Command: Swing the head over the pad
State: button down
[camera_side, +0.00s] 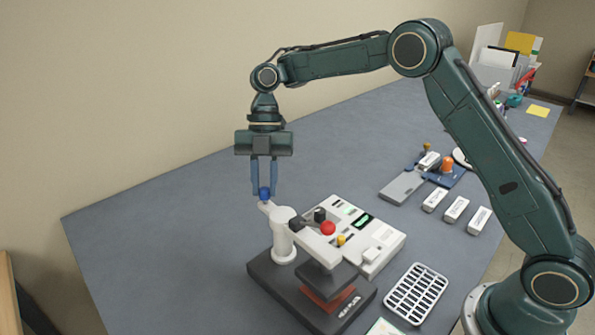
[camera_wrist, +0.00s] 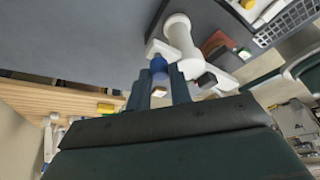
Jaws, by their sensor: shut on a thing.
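The press has a dark base (camera_side: 270,283), a white post (camera_side: 283,240) and a white swing arm (camera_side: 312,240). A dark square head (camera_side: 326,279) hangs under the arm's front end. A red-brown pad (camera_side: 329,300) lies below the head, which covers much of it in the side view; contact between them cannot be told. The pad also shows in the wrist view (camera_wrist: 214,42). A blue knob (camera_side: 264,194) stands on the arm's rear end. My gripper (camera_side: 264,187) points down, shut on this knob, which shows between the fingers in the wrist view (camera_wrist: 158,67).
A red ball (camera_side: 328,228) on a lever sits above the arm. A white control unit (camera_side: 375,245) stands close behind the press. A slotted white tray (camera_side: 416,293) lies at right, with several white blocks (camera_side: 456,209) farther back. The table's left side is clear.

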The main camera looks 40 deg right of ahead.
jog(key=shift+a+n, duration=0.3)
jog(key=shift+n, duration=0.1)
jog(key=c, duration=1.3)
grip_release()
jog(key=shift+o, duration=0.2)
jog(key=shift+d, duration=0.2)
